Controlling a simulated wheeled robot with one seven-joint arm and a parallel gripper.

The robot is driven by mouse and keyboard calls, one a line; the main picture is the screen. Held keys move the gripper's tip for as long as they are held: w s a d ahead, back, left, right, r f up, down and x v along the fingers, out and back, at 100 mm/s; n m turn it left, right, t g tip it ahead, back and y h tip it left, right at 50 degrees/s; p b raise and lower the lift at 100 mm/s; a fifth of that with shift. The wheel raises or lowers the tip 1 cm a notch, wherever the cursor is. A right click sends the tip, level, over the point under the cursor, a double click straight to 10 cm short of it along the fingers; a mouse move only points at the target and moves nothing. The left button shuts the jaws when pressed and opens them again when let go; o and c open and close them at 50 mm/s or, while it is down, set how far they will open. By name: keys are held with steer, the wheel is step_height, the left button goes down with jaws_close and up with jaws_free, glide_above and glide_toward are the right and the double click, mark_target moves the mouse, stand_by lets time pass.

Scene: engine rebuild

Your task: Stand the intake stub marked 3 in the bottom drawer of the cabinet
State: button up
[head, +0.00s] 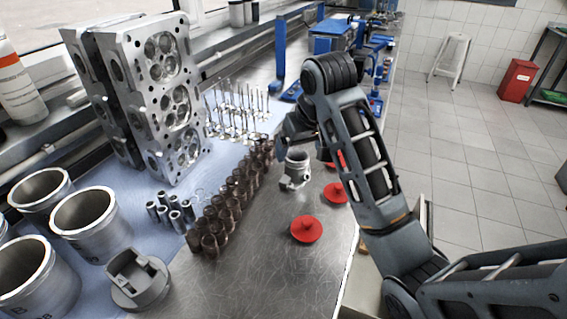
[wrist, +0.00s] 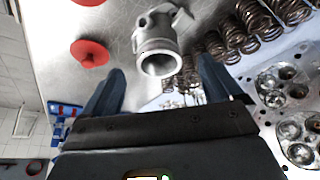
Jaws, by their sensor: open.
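A silver metal stub with a round open mouth and a flange (head: 296,168) stands on the steel bench top, right of the row of springs. It also shows in the wrist view (wrist: 158,42), mouth towards me. I cannot read a 3 on it. My gripper (head: 304,140) is just above and behind the stub in the head view, partly hidden by my arm. In the wrist view the open fingers (wrist: 163,82) are spread, with the stub's mouth near the gap between their tips. They hold nothing. I cannot make out the cabinet's bottom drawer.
Cylinder liners (head: 86,219) stand at left. The front of the steel bench (head: 262,270) is bare.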

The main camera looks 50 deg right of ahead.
mark_target(295, 159)
steer(key=x, duration=0.5)
steer(key=p+x, duration=0.1)
steer(key=x, duration=0.1)
steer(key=shift+w+d, duration=0.35)
steer(key=shift+w, duration=0.1)
steer(key=c, duration=1.4)
steer(key=shift+r, duration=0.1)
